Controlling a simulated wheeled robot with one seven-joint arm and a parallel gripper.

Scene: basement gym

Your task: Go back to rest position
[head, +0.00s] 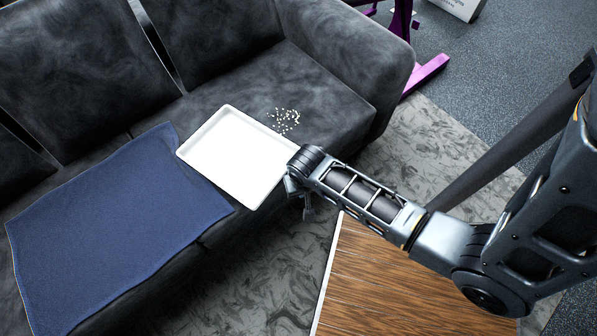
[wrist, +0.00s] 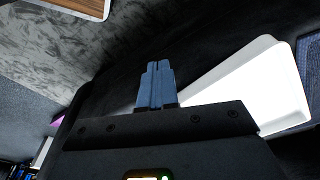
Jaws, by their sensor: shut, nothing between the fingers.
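My gripper (wrist: 155,84) shows in the wrist view with its two bluish fingers together and nothing between them. In the head view my arm reaches in from the right, and its end (head: 305,196) is by the right corner of a white tray. The fingers are hard to make out there. The white tray (head: 215,160) lies on the dark grey sofa and looks empty. It also shows at the right of the wrist view (wrist: 262,85).
A blue cloth (head: 110,225) lies over the sofa seat (head: 320,100), left of the tray. Small pale bits (head: 284,121) are scattered on the seat behind the tray. A wooden table (head: 385,285) stands below my arm. A purple metal frame (head: 428,72) stands beyond the sofa's armrest.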

